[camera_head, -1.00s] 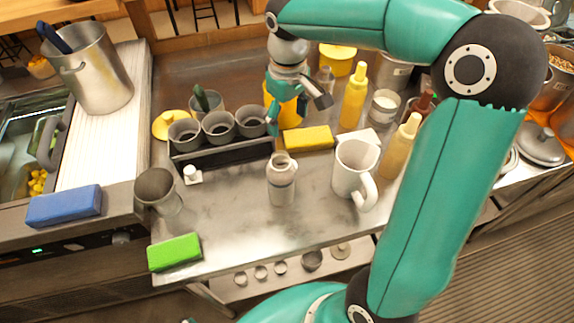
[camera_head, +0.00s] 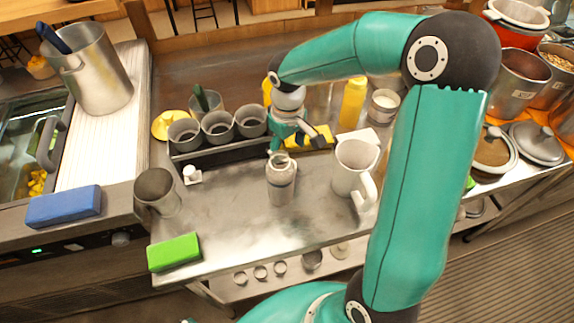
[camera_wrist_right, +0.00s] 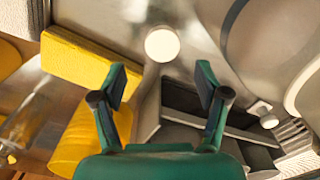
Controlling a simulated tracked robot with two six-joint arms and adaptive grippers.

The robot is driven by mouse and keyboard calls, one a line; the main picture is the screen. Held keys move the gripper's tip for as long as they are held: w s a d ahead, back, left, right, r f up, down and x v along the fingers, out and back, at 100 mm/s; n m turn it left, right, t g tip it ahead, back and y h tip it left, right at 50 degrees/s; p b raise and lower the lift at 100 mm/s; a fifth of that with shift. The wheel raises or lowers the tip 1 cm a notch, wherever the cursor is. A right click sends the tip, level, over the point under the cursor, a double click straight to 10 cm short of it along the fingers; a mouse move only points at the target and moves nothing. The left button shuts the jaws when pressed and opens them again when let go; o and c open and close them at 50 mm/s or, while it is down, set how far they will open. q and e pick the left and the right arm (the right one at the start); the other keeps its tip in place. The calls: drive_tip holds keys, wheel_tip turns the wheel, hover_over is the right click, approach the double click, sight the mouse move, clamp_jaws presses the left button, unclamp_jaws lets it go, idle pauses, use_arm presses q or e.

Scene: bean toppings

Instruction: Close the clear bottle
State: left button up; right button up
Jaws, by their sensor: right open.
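The clear bottle (camera_head: 281,183) stands upright on the steel table in the head view, with no cap visible on its neck. A small white cap-like piece (camera_head: 192,174) lies on the table to its left. My right gripper (camera_head: 294,141) is just behind and above the bottle's mouth, open and empty. In the right wrist view the two fingers of the right gripper (camera_wrist_right: 160,85) are spread apart. A round white disc shows beyond them; I cannot tell if it is the bottle's mouth. My left gripper is out of view.
A dark rack (camera_head: 225,150) with grey cups stands behind left of the bottle. A white mug (camera_head: 351,165) is close on its right. A yellow sponge (camera_wrist_right: 90,60) lies near the gripper. A metal cup (camera_head: 156,188) and green sponge (camera_head: 174,252) are at left. The front table is clear.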

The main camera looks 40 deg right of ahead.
drive_tip(key=f, duration=0.5)
drive_tip(key=shift+s+a+p, duration=0.2)
drive_tip(key=shift+p, duration=0.1)
drive_tip(key=c, duration=0.8)
